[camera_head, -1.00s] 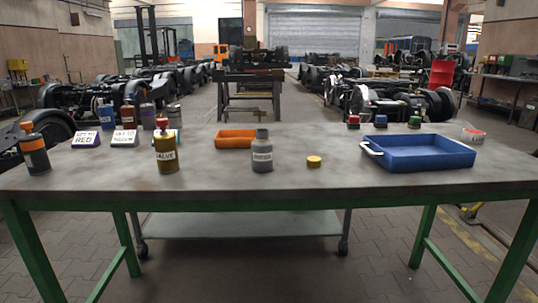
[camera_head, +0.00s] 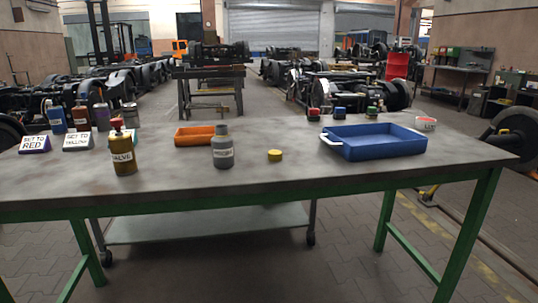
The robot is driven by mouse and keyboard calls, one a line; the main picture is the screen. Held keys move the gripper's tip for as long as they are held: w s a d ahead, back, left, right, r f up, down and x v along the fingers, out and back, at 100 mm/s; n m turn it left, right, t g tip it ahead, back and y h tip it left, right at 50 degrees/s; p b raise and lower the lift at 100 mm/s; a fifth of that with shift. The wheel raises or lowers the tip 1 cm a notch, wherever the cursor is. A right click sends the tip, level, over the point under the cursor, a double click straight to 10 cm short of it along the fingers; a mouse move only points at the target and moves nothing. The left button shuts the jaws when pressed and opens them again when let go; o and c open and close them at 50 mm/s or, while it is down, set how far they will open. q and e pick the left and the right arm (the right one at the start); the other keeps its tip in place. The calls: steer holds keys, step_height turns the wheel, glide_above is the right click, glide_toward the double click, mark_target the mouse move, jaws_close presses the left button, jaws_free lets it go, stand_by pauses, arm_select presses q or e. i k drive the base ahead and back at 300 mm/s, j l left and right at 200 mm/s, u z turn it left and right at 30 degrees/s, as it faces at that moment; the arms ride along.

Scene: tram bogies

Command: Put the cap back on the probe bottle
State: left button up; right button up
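A grey bottle (camera_head: 223,149) with a white label stands upright near the middle of the workbench. Its label is too small to read surely. Its top is a narrow grey neck with no yellow cap on it. A yellow cap (camera_head: 274,155) lies on the bench top, a little to the right of the grey bottle and apart from it. Neither of my grippers is in view.
A yellow-brown bottle marked VALVE (camera_head: 122,152) stands left of the grey bottle. An orange tray (camera_head: 195,137) lies behind. A blue tray (camera_head: 375,149) with white handles is at the right. The front of the workbench (camera_head: 300,178) is clear.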

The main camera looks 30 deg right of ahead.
mark_target(222, 143)
steer(key=i+l, duration=0.2)
steer(key=i, duration=0.35)
steer(key=i+l+z, duration=0.1)
steer(key=i, duration=0.45)
steer(key=z, duration=2.15)
steer(key=k+l+z, duration=0.2)
steer(key=l+z, duration=0.15)
steer(key=l, duration=0.25)
steer(key=k+l+z, duration=0.2)
steer(key=l, duration=0.15)
steer(key=i+j+u, duration=0.2)
steer(key=j, duration=0.15)
steer(key=i+j+u, duration=0.15)
steer(key=j, duration=0.15)
steer(key=i+j+u, duration=0.2)
steer(key=k+j, duration=0.1)
